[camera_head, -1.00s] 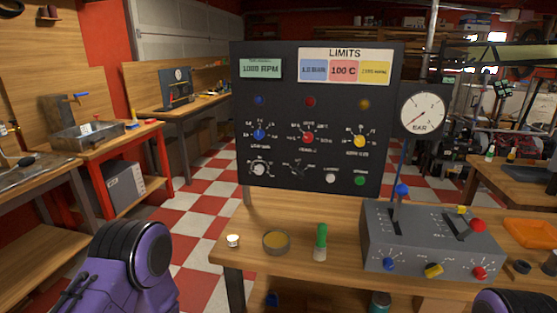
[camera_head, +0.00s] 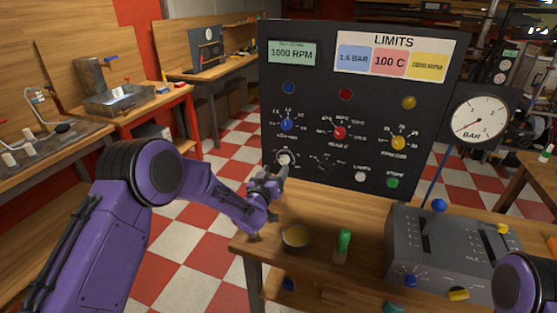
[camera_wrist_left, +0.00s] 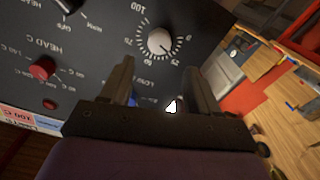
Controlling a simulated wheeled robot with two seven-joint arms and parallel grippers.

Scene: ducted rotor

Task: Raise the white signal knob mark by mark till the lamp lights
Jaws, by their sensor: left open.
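The white signal knob (camera_head: 284,158) is at the lower left of the dark upright panel (camera_head: 320,190). In the left wrist view the white knob (camera_wrist_left: 160,41) sits inside a ring of marks with numbers up to 100. Its exact setting is too small to read surely. My left gripper (camera_head: 280,175) is open, in front of the panel just below the knob in the head view. In the wrist view the open fingers (camera_wrist_left: 158,75) point toward the knob, apart from it. The blue (camera_head: 289,88), red (camera_head: 345,94) and amber (camera_head: 408,102) lamps look dull.
Blue (camera_head: 287,125), red (camera_head: 339,133) and yellow (camera_head: 398,143) knobs sit above the white one. A bowl (camera_head: 296,237), a green-topped item (camera_head: 343,246) and a grey lever box (camera_head: 400,260) stand on the bench below. A BAR gauge (camera_head: 480,120) is at the right.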

